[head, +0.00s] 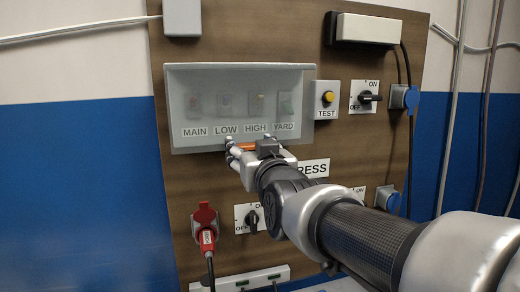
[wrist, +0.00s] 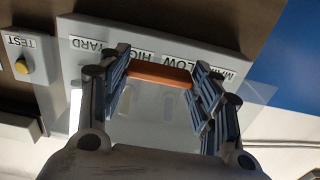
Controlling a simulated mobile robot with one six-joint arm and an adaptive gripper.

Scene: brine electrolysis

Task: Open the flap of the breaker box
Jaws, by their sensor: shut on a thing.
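The breaker box (head: 178,90) is a pale grey case on the brown board. Several switches show dimly behind its clear flap (head: 225,78), above the labels MAIN, LOW, HIGH and YARD. The flap's orange handle (head: 243,147) is at its lower edge. My gripper (head: 237,150) is shut on this handle, from below and in front. In the wrist view the orange handle (wrist: 160,75) lies between the fingers of my gripper (wrist: 162,80). The clear flap (wrist: 262,92) shows past the fingers on the right. I cannot tell how far it stands from the box.
A TEST button box (head: 326,99) and a rotary switch (head: 366,97) are just right of the breaker box. A red plug (head: 207,238) and another rotary switch (head: 252,217) are below. A blue socket (head: 404,97) and cables are at right. The blue wall (head: 75,190) at left is clear.

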